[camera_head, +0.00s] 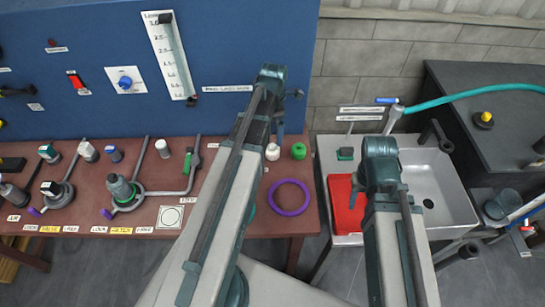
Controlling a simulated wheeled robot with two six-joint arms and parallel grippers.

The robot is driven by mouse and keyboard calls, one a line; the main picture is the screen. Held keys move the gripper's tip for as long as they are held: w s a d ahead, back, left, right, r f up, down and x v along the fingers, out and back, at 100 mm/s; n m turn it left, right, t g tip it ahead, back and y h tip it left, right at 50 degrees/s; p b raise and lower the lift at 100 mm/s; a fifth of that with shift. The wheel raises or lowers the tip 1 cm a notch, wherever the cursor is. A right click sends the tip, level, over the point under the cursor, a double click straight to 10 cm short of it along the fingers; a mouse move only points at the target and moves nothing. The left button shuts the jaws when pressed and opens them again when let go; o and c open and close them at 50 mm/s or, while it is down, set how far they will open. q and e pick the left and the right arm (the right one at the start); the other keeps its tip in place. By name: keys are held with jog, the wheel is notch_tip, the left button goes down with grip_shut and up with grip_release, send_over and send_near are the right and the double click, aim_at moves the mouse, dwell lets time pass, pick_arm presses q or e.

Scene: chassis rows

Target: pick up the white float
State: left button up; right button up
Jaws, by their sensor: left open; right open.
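The white float (272,152) is a small, pale round piece on the brown bench, beside a green ball (298,151). My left gripper (279,134) hangs pointing down just above and slightly right of the white float, partly hidden behind its own arm. It is open, and nothing shows between its fingers. I cannot tell whether it touches the float. My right gripper (355,190) is open, mostly hidden by its arm, and points down over the red tray beside the sink.
A purple ring (289,197) lies in front of the float on the brown bench (255,222). Valves and pipes (124,190) fill the bench's left. A blue panel (110,60) stands behind. The red tray (343,215) and metal sink (430,180) are at the right.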

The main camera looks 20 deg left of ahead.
aim_at(272, 144)
pick_arm(q)
notch_tip(272, 144, down, 4)
jog(key=b, duration=0.2)
jog(key=shift+r+b, duration=0.1)
jog(key=shift+b, duration=0.25)
pick_arm(e)
notch_tip(272, 144, down, 4)
jog(key=shift+r, duration=0.2)
pick_arm(q)
jog(key=f+b, duration=0.5)
jog(key=shift+s+f, duration=0.1)
jog(key=shift+s, duration=0.3)
pick_arm(e)
notch_tip(272, 144, down, 5)
jog(key=shift+f, duration=0.2)
jog(key=shift+r, duration=0.1)
pick_arm(q)
jog(key=shift+c, duration=0.3)
jog(key=c, duration=1.4)
jog(key=shift+o, duration=0.2)
pick_arm(e)
jog(key=shift+r, duration=0.1)
